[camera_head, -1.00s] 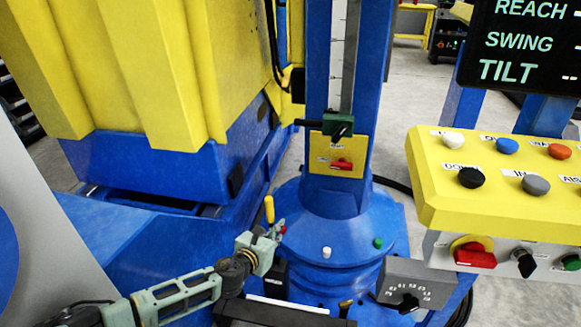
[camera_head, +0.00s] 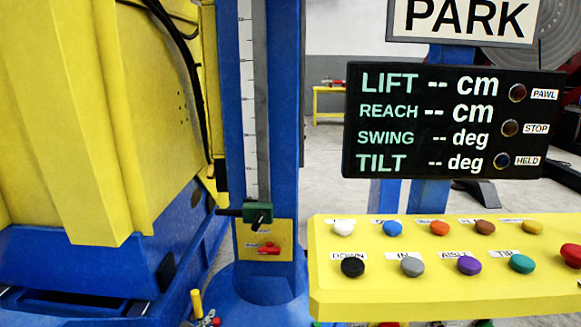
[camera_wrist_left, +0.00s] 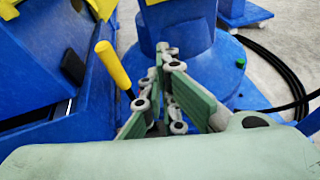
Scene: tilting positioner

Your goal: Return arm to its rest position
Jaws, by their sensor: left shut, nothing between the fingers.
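My left gripper (camera_wrist_left: 165,60) is shut and empty in the left wrist view. Its green fingers are together beside a yellow-handled lever (camera_wrist_left: 113,66), which stands just left of them; I see no grip on it. The lever's yellow top also shows at the bottom edge of the head view (camera_head: 196,302). Beyond the fingers is the blue round base (camera_wrist_left: 218,70) of the column. My left arm is almost wholly out of the head view. My right gripper is in neither view.
A yellow button panel (camera_head: 440,295) stands at right, below a dark display (camera_head: 440,150) with blank readings and a PARK sign (camera_head: 465,18). The blue column (camera_head: 230,120) carries a scale and a green clamp (camera_head: 257,213). A large yellow body (camera_head: 70,120) fills the left. Black cables (camera_wrist_left: 285,75) lie at right.

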